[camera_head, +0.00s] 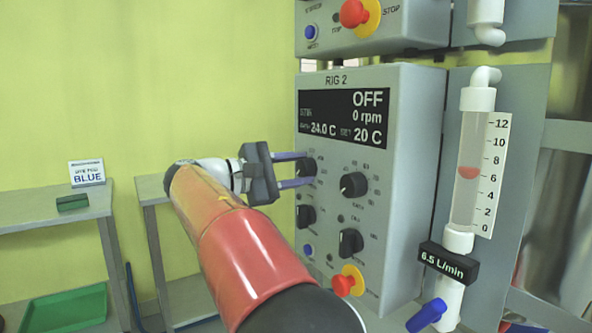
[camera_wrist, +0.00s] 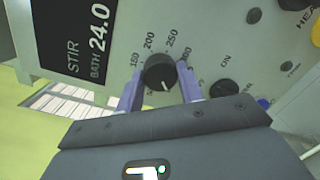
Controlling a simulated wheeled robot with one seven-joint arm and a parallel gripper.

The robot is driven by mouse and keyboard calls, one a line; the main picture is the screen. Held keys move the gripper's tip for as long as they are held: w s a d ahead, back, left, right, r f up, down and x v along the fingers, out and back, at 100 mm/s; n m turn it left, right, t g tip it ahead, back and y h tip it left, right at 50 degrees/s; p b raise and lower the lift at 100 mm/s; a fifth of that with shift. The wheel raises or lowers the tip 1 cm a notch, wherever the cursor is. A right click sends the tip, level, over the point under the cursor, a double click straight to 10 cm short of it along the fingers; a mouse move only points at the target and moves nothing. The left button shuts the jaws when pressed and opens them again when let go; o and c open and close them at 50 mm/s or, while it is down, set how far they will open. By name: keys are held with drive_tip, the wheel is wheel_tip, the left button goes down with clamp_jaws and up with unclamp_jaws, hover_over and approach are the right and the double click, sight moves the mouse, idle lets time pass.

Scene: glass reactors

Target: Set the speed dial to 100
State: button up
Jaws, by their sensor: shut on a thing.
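The speed dial is a round black knob (camera_head: 305,167) at the upper left of the RIG 2 panel (camera_head: 400,190). In the wrist view the same knob (camera_wrist: 158,70) has 150, 200, 250 and 300 printed around it. A short pale mark on it points toward the bottom of that view, away from those numbers. Lower scale numbers are hidden. My gripper (camera_head: 309,169) reaches in from the left with its two purple fingers on either side of the knob, shut on it. In the wrist view the fingers (camera_wrist: 160,86) flank the knob.
Other black knobs sit close by, at upper right (camera_head: 353,185), lower left (camera_head: 306,216) and lower right (camera_head: 350,242). A red button on yellow (camera_head: 344,285) is at the panel's bottom. A flowmeter (camera_head: 470,170) stands right. Left of the panel is open space before benches.

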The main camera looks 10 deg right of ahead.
drive_tip(key=shift+m, duration=0.4)
drive_tip(key=m+b, duration=0.2)
drive_tip(key=m, duration=0.1)
drive_tip(key=shift+m, duration=0.4)
drive_tip(key=m+b, duration=0.2)
drive_tip(key=m, duration=0.2)
drive_tip(key=shift+f+t+y, duration=0.1)
drive_tip(key=shift+t+y, duration=0.2)
drive_tip(key=shift+y, duration=0.1)
drive_tip(key=m+b, duration=0.3)
drive_tip(key=m, duration=0.2)
drive_tip(key=shift+s, duration=0.1)
drive_tip(key=shift+m+t+y+b, duration=0.3)
drive_tip(key=shift+m+b, duration=0.75)
drive_tip(key=shift+m, duration=0.45)
drive_tip(key=o, duration=1)
drive_tip(key=shift+r, duration=0.2)
